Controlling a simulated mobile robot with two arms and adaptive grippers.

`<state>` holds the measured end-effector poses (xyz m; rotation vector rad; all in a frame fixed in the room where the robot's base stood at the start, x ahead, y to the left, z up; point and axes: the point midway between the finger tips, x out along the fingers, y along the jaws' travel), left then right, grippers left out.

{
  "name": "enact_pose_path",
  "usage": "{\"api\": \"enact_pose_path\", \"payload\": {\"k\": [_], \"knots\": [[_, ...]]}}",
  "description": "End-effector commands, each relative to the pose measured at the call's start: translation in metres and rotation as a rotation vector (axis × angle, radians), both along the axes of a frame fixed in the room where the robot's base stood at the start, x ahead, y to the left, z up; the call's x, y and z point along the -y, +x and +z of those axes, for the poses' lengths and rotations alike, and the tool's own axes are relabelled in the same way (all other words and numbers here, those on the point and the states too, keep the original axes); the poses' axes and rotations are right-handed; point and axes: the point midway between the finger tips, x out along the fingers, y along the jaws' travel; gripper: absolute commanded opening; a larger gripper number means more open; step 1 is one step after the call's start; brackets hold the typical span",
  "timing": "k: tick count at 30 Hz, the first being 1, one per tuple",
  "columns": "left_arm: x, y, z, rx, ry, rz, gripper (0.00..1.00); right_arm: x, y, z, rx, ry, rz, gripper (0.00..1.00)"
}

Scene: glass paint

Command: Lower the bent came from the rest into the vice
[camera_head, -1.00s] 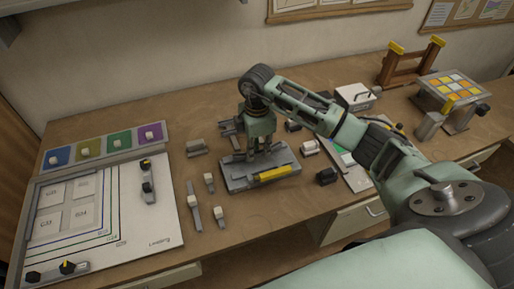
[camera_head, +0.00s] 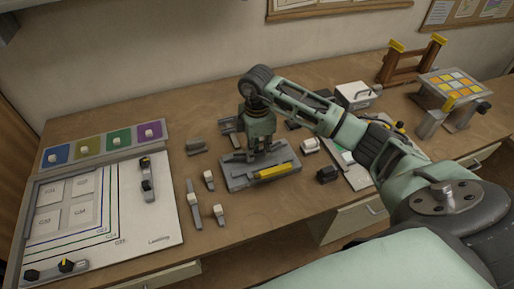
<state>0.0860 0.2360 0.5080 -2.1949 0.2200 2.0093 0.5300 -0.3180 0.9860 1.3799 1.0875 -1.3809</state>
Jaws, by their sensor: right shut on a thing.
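The vice (camera_head: 236,180) is a grey block with a yellow bar along its front, on the middle of the bench. My right gripper (camera_head: 258,154) points straight down over the vice, its fingertips low at the top of it. It is shut on a thin dark piece, which I take as the bent came; it is small and mostly hidden by the fingers and vice. I cannot tell whether the piece touches the bottom of the vice. I cannot make out the rest for certain. My left gripper is not in view.
A white board (camera_head: 110,215) with printed lines lies on the left, below a row of coloured tiles (camera_head: 104,143). Several small white-topped tools stand between board and vice. A wooden stand (camera_head: 412,62) and a tilted colour-square panel (camera_head: 455,88) are at the right.

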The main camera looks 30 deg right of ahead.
Motion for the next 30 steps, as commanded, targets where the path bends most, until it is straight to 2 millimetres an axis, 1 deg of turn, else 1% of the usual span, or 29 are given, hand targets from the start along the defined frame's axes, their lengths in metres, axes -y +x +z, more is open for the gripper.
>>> {"api": "enact_pose_path", "payload": {"k": [11, 22, 30], "knots": [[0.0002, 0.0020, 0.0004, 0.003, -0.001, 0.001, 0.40, 0.0002, 0.0004, 0.0007, 0.001, 0.000, 0.000, 0.00], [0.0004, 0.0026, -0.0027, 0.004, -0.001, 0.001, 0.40, 0.0003, 0.0005, -0.0049, 0.001, 0.000, 0.000, 0.00], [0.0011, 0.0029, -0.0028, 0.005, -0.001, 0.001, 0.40, 0.0004, 0.0007, -0.0054, 0.001, 0.001, 0.000, 0.00]]}}
